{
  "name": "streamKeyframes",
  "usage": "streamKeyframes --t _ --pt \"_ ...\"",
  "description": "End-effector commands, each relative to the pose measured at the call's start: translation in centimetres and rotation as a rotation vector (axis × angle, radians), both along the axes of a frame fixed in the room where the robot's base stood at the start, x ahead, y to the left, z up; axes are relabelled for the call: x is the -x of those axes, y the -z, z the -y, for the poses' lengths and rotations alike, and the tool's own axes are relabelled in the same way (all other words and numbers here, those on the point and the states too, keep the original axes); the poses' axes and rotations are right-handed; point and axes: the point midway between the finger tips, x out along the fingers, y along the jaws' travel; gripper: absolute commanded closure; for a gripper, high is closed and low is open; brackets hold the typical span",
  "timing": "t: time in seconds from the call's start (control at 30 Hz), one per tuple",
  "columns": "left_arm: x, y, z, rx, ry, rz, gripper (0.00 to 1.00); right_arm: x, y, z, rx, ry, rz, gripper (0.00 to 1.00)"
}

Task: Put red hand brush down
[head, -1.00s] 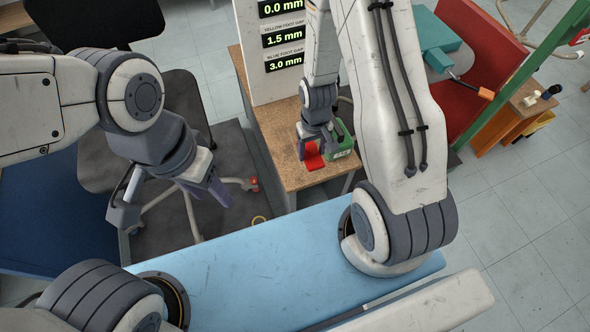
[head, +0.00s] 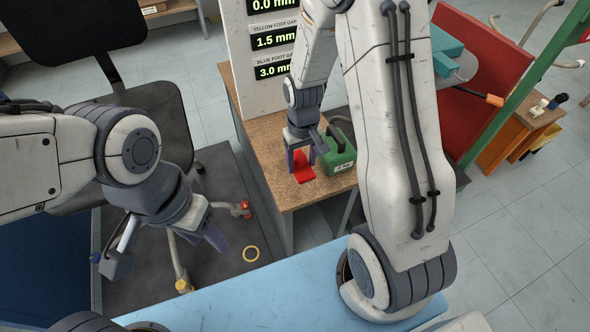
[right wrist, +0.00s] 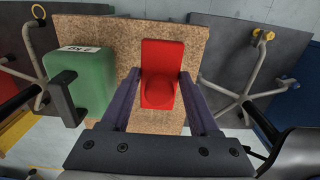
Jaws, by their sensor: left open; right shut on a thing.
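The red hand brush (head: 302,168) shows in the head view at the end of the cork-topped bench. In the right wrist view the brush (right wrist: 162,72) lies between the fingers, over the speckled bench top. My right gripper (head: 302,160) is shut on it and points down. Whether the brush touches the bench top I cannot tell. My left gripper (head: 219,240) is open and empty, over the dark mat at the left, away from the brush.
A green weight with a handle (head: 338,155) stands close to the right of the brush; it also shows in the right wrist view (right wrist: 75,82). A display board (head: 240,60) rises at the bench's back.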

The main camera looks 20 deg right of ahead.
Motion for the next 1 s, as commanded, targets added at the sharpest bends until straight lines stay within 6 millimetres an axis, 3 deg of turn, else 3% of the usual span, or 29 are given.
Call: streamKeyframes --t 0.1,0.23,0.37,0.6,0.97,1.0 --pt "0.0 0.7 0.0 0.000 0.000 0.000 0.50 -2.1 1.5 -0.5 0.000 -0.002 0.000 0.90" --pt "0.0 0.8 0.0 0.000 0.000 0.000 0.50 -3.2 2.0 -0.7 0.000 -0.001 0.000 0.90" --pt "0.0 1.1 0.0 0.000 0.000 0.000 0.50 -3.3 2.8 -0.7 0.000 0.000 -0.002 0.90" --pt "0.0 2.4 0.0 0.000 0.000 0.000 0.50 -3.3 6.1 -0.7 0.000 0.000 -0.002 0.90" --pt "0.0 2.4 0.0 0.000 0.000 0.000 0.50 -3.3 6.4 -0.7 0.000 0.000 0.000 0.90" --pt "0.0 2.4 0.0 0.000 0.000 0.000 0.50 -3.3 6.4 -0.7 0.000 0.000 0.000 0.34"
